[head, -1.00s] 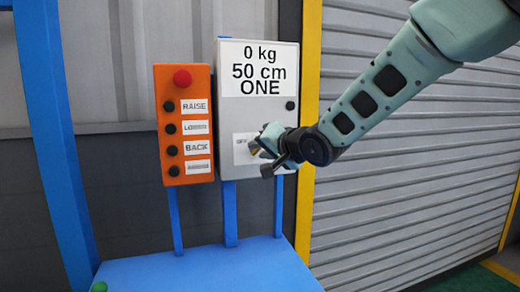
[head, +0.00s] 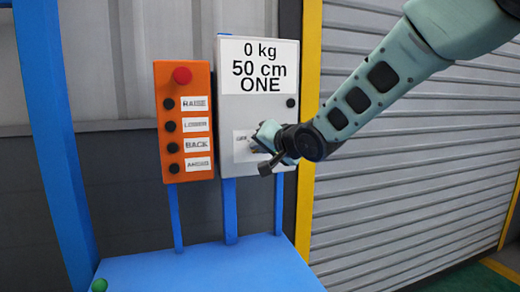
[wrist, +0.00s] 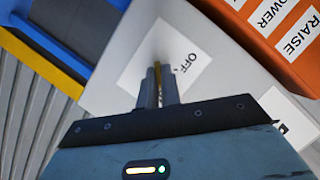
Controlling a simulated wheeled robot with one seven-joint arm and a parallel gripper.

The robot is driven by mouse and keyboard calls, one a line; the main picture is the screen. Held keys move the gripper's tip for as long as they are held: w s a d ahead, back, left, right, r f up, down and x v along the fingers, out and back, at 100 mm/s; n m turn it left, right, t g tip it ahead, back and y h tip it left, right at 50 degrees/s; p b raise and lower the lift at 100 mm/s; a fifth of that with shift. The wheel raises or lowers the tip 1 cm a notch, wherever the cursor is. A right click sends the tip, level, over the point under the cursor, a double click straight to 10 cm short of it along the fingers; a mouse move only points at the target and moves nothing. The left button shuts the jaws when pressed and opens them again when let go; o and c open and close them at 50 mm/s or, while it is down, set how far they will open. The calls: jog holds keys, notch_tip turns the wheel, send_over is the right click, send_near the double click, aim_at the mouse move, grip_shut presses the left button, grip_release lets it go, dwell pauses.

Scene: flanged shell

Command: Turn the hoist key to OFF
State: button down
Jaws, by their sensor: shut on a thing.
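The hoist key (wrist: 157,68) shows as a narrow yellow-brown piece between my fingertips in the wrist view. My gripper (wrist: 158,86) is shut on it, in front of the white label (wrist: 135,75) on the grey control box. The printed word OFF (wrist: 178,62) is just right of the key in that view. In the head view my gripper (head: 262,140) is at the lower part of the grey box (head: 236,112) and hides most of the key. Whether the key points at OFF cannot be told.
An orange button panel (head: 184,130) with a red button (head: 182,76) stands close left of the grey box. A blue table-like surface (head: 210,268) is below. A yellow post (head: 309,70) and a grey shutter (head: 410,165) are to the right.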

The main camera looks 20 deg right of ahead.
jog(key=n+h+p, duration=0.2)
jog(key=n+p, duration=0.2)
jog(key=p, duration=0.3)
jog(key=n+h+p, duration=0.3)
jog(key=n+p, duration=0.1)
jog(key=p, duration=0.4)
jog(key=a+n+h+p, duration=0.1)
jog(key=n+h+p, duration=0.1)
jog(key=p, duration=0.6)
jog(key=shift+n+h, duration=0.4)
jog(key=shift+n, duration=0.5)
jog(key=shift+p, duration=0.35)
jog(key=c, duration=1.6)
grip_release()
